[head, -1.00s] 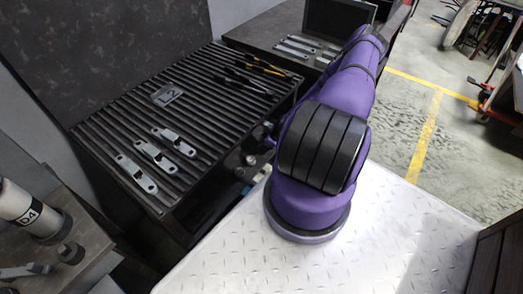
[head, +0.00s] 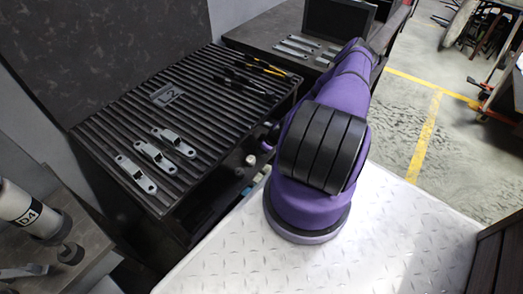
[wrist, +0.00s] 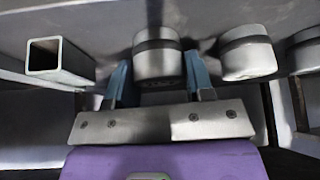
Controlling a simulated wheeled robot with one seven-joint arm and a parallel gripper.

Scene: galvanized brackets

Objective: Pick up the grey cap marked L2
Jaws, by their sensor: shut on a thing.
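In the wrist view my gripper (wrist: 157,82) has its two blue fingers shut on a short round grey cap (wrist: 157,58) with a dark band. No marking is readable on this cap. A similar banded grey cap (wrist: 248,55) is just right of the fingers, apart from them. In the head view a plate marked L2 (head: 167,94) lies on the ribbed bench top (head: 215,110). My gripper is hidden in the head view, behind my purple arm and the bench.
A square metal tube (wrist: 58,62) is left of the fingers, and another round piece (wrist: 306,52) is at the right edge. Several brackets (head: 153,155) and dark-handled tools (head: 240,80) lie on the bench. A D4-marked cylinder (head: 27,208) stands at lower left.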

